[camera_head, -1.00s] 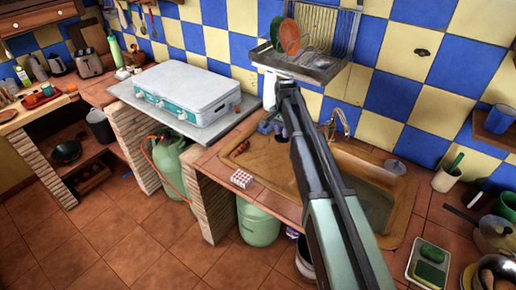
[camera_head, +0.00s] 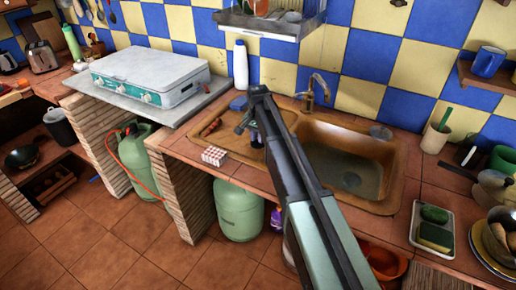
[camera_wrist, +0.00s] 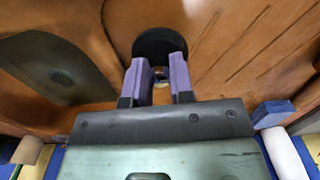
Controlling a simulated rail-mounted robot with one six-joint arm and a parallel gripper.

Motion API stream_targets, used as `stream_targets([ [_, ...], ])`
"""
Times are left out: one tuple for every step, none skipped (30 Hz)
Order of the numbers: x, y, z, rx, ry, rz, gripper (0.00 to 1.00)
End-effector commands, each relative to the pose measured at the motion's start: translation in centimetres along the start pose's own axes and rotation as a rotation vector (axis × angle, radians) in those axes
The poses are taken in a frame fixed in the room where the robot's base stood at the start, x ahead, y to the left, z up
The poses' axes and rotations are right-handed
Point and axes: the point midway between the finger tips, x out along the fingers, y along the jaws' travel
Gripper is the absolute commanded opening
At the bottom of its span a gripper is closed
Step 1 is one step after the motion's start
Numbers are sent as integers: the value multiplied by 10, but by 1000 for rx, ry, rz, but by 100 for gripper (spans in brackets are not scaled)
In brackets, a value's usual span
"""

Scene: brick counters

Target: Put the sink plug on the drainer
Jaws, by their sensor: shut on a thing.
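The sink plug (camera_wrist: 160,42) is a round black disc in the wrist view. My gripper (camera_wrist: 160,78) is shut on it, with the two purple fingers at its near side. In the head view my gripper (camera_head: 251,137) is above the brown sink's drainer (camera_head: 236,143), left of the basin. The drainer's grooves (camera_wrist: 232,50) show right of the plug in the wrist view, and the basin (camera_wrist: 55,70) lies to the left. I cannot tell whether the plug touches the drainer.
A red-and-white box (camera_head: 214,156) stands at the counter's front edge. A reddish object (camera_head: 210,127) lies at the drainer's left end. A white bottle (camera_head: 240,65) and the tap (camera_head: 312,92) stand behind. A metal dish rack (camera_head: 270,25) hangs above.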

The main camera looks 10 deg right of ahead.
Motion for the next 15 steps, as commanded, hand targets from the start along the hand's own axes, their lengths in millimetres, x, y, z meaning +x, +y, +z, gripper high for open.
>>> stream_targets([
  [22,0,0,0,0,0,0],
  [26,0,0,0,0,0,0],
  [27,0,0,0,0,0,0],
  [26,0,0,0,0,0,0],
  [24,0,0,0,0,0,0],
  [22,0,0,0,0,0,0],
  [22,0,0,0,0,0,0],
  [21,0,0,0,0,0,0],
  [21,0,0,0,0,0,0],
  [22,0,0,0,0,0,0],
  [23,0,0,0,0,0,0],
  [25,0,0,0,0,0,0],
  [26,0,0,0,0,0,0],
  [26,0,0,0,0,0,23],
  [25,0,0,0,0,0,29],
])
